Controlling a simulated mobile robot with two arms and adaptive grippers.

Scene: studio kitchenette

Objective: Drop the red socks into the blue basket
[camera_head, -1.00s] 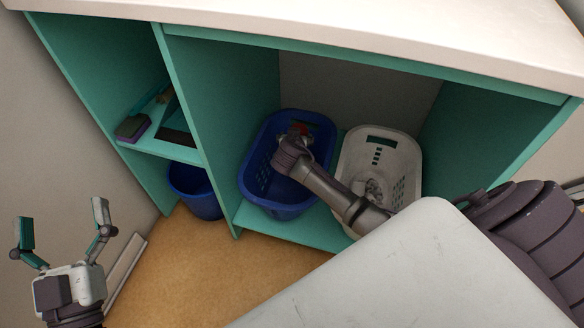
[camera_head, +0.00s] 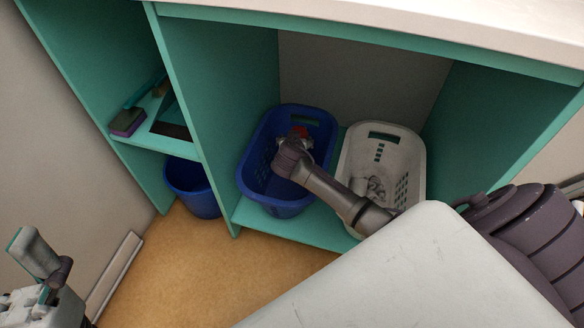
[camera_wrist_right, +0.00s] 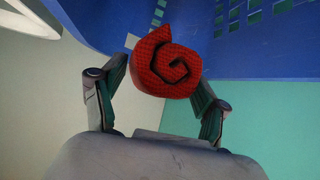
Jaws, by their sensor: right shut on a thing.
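The red socks (camera_wrist_right: 166,64) are a rolled bundle between the fingers of my right gripper (camera_wrist_right: 158,88), which is shut on them. In the head view a bit of the red socks (camera_head: 300,131) shows past my right wrist. My right gripper (camera_head: 303,141) is over the blue basket (camera_head: 252,176), toward its back end; my arm hides part of the basket's inside. The blue basket's slotted wall (camera_wrist_right: 225,42) fills the top of the wrist view. My left gripper (camera_head: 40,256) is at the lower left edge, seen side-on and partly cut off.
A white basket (camera_head: 413,165) with grey-white cloth inside stands right of the blue one on the teal shelf (camera_head: 290,226). A blue bin (camera_head: 195,195) stands left of the divider, below a small shelf with a sponge (camera_head: 127,122). The counter top overhangs.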

